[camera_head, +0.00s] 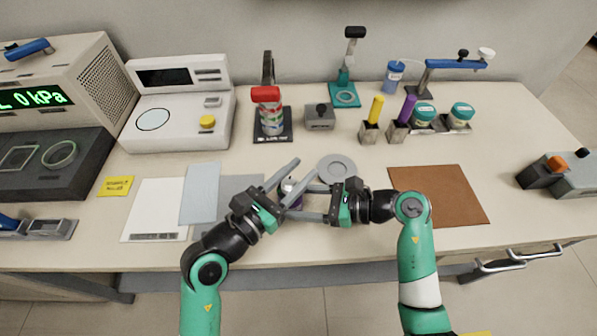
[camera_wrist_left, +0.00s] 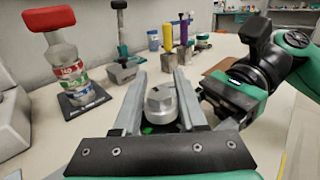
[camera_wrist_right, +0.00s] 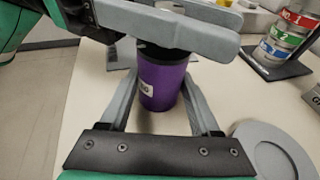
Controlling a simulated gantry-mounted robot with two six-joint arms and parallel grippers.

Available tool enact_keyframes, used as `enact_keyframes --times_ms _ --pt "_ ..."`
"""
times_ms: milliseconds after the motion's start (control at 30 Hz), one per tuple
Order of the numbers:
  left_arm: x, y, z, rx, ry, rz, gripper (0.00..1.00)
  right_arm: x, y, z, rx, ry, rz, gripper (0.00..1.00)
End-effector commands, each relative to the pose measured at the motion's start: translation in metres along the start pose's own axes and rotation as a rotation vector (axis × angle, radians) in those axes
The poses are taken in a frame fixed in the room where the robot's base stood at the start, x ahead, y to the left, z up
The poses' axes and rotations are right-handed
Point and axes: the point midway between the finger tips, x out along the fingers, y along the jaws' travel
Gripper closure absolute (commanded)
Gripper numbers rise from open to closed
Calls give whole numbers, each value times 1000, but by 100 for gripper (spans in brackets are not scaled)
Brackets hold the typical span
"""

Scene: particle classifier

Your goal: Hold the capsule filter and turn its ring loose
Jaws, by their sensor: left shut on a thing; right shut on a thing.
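The capsule filter (camera_head: 291,187) stands upright near the front of the bench, with a purple body (camera_wrist_right: 163,82) bearing a white label and a silver, faceted top (camera_wrist_left: 161,104). My left gripper (camera_head: 307,168) is shut on its upper part; its fingers lie either side of the top and cross above the body in the right wrist view. My right gripper (camera_head: 285,200) comes from the right, lower down, and is shut on the purple body. A dark band shows beneath the left fingers. The ring is mostly hidden by the fingers, so its state cannot be told.
A grey round dish (camera_head: 337,168) lies just behind the filter. A brown mat (camera_head: 440,195) lies to the right; a white sheet (camera_head: 155,208) and blue-grey sheet (camera_head: 200,192) lie left. A red-topped stack of labelled cans (camera_head: 271,120) stands behind. The bench's front edge is close.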

Motion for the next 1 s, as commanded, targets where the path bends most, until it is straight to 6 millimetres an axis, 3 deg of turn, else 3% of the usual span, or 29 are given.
enact_keyframes --times_ms 133,167,300,767,867,1000 --pt "0 -1 -1 -1 2 -3 100 0 0 0 1 0 -1 100" --pt "0 -1 -1 -1 2 -3 53 0 0 0 1 0 -1 100" --pt "0 0 -1 -1 2 -3 31 0 0 0 0 0 0 100" --pt "-4 0 0 -1 0 -1 31 0 0 0 0 0 0 100" --pt "-17 1 -1 -2 0 0 31 0 0 0 0 0 0 100" --pt "-49 2 -1 -1 0 3 31 0 0 0 0 0 0 100"
